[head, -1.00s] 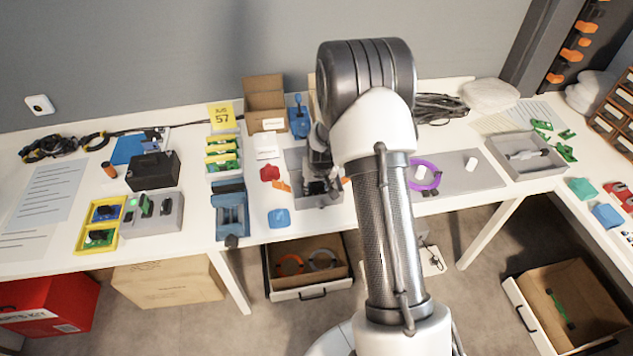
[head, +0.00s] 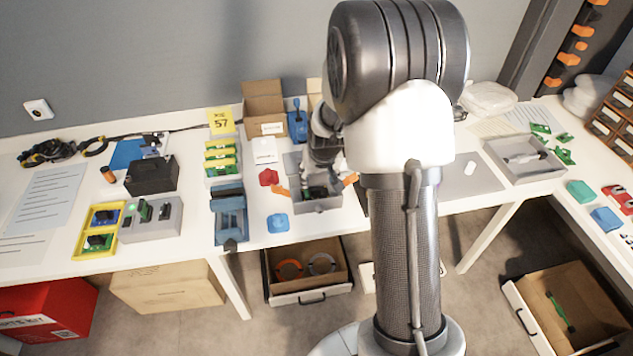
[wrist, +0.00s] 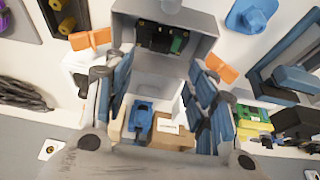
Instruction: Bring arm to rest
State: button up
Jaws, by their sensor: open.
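My gripper (wrist: 160,78) is open and empty in the wrist view, its two blue-and-dark fingers standing apart. In the head view my gripper (head: 323,168) hangs over the middle of the table, just behind and above a grey open box (head: 316,206). The box also shows in the wrist view (wrist: 205,22), beyond the fingertips, with a dark and green board (wrist: 162,38) inside. Orange pieces (head: 282,192) sit at both sides of the box. My forearm hides part of the table to the right.
A cardboard box (head: 264,102) and a blue item (head: 298,122) stand behind the gripper. A red piece (head: 268,177), a blue piece (head: 278,222) and a blue vise-like fixture (head: 229,212) lie left. A grey tray (head: 530,160) is at right.

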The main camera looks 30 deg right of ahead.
jog(key=shift+v, duration=1.2)
jog(key=s+a+r+n, duration=0.1)
jog(key=s+a+r, duration=0.35)
jog(key=r, duration=0.25)
jog(key=s+a+r, duration=0.4)
jog(key=s+r, duration=0.2)
jog(key=r, duration=0.1)
jog(key=s+a+r+n, duration=0.1)
jog(key=s+a+r, duration=0.1)
jog(key=s, duration=0.7)
jog(key=s+a+r+n+y, duration=0.1)
jog(key=s+a, duration=0.3)
jog(key=s, duration=0.5)
jog(key=shift+s+a+r, duration=0.2)
jog(key=shift+a+r, duration=0.1)
jog(key=shift+r, duration=0.5)
